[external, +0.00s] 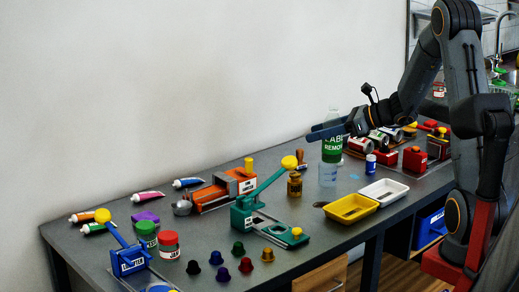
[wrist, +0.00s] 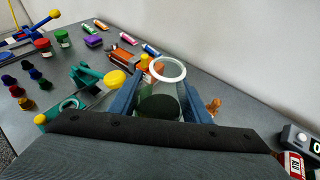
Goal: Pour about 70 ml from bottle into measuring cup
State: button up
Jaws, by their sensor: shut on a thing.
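My gripper (external: 326,131) is shut on the bottle (external: 332,149), a clear bottle with a green label, held about upright above the table. In the wrist view the bottle (wrist: 160,105) stands between the blue fingers of my gripper (wrist: 161,98), with a pale ring at its upper end that looks like its mouth. A clear cup with faint blue marks, seemingly the measuring cup (external: 327,174), stands on the table just below the bottle in the external view. Its contents are too small to tell. I cannot make out the cup in the wrist view.
Red machines (external: 414,158) stand farther right. Several coloured capsules lie at the front left.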

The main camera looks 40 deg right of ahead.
notch_tip(320, 180, down, 10)
jog(key=shift+f, duration=0.2)
jog(key=shift+r+m+p, duration=0.15)
jog(key=shift+m+p, duration=0.15)
jog(key=shift+p, duration=0.7)
